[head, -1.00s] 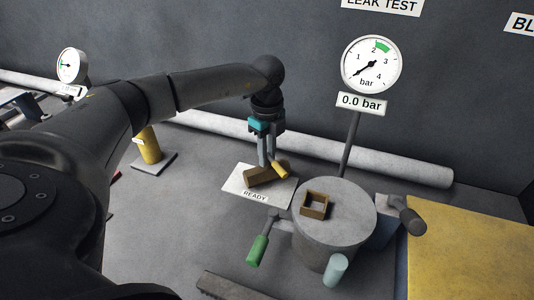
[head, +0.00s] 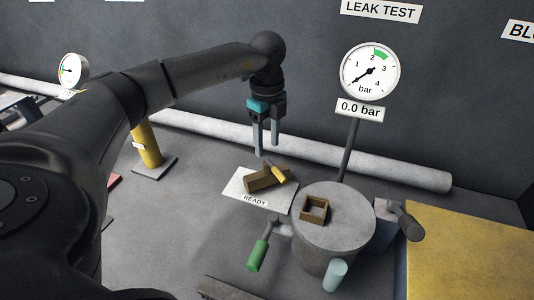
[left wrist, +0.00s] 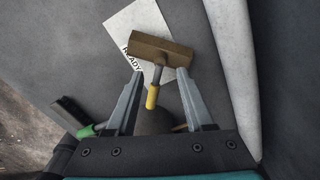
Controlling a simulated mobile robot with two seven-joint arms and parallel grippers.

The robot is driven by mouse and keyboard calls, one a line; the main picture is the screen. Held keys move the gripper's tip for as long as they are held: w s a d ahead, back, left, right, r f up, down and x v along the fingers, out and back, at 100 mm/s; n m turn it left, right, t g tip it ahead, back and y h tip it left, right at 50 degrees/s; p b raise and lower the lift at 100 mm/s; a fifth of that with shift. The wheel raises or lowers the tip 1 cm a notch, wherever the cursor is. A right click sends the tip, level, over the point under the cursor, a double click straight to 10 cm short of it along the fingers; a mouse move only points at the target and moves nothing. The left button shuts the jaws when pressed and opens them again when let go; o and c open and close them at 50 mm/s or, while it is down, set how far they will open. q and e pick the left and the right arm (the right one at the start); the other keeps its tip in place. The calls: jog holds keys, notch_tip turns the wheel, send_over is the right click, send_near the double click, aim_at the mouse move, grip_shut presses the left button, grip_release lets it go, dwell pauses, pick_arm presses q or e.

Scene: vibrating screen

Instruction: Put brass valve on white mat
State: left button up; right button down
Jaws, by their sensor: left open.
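The brass valve (head: 262,180), a brown block-like body with a yellow-tipped handle, lies on the white mat (head: 237,186) marked READY. In the left wrist view the valve (left wrist: 175,52) lies across the white mat (left wrist: 121,24), partly overhanging its edge in the picture, with its yellow tip (left wrist: 152,97) towards me. My left gripper (head: 266,152) is above the valve, apart from it, with its fingers open and empty. The open fingers also show in the left wrist view (left wrist: 159,80). My right gripper is not seen.
A round grey pedestal (head: 350,215) with a square brown frame (head: 314,208) on top stands right of the mat. It has a green-handled lever (head: 258,254) at its left. A pale pipe (head: 400,177) runs behind. A yellow post (head: 148,146) stands to the left.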

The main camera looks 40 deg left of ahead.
pick_arm(q)
notch_tip(320, 180, up, 6)
jog(key=shift+r, duration=0.2)
dwell(0.6)
